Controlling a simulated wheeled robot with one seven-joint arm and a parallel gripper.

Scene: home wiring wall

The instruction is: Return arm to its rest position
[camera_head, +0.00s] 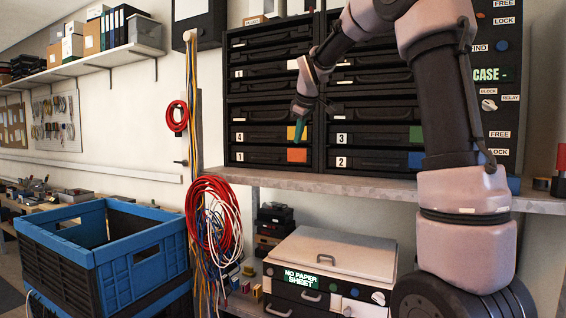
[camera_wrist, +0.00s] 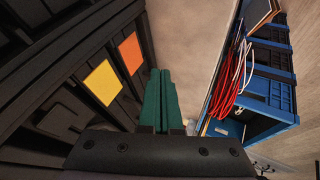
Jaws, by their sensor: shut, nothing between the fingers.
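My gripper (camera_head: 299,131) shows in the head view in front of the stacked black drawer cases, pointing down, with teal fingers. In the wrist view its two teal fingers (camera_wrist: 158,100) lie side by side, shut with nothing between them. My arm reaches from the right side of the head view up and over to the left. Close to the fingers are a yellow label (camera_head: 291,133) and an orange label (camera_head: 297,155) on the cases numbered 4 and 1. In the wrist view the yellow label (camera_wrist: 102,82) and orange label (camera_wrist: 130,53) lie left of the fingers, apart from them.
A grey shelf (camera_head: 330,184) runs below the cases (camera_head: 262,135). Red and white cable coils (camera_head: 212,215) hang to the left. A blue and black crate (camera_head: 105,255) stands at lower left. A printer-like box (camera_head: 330,258) sits below the shelf. A panel with knobs (camera_head: 500,90) is at right.

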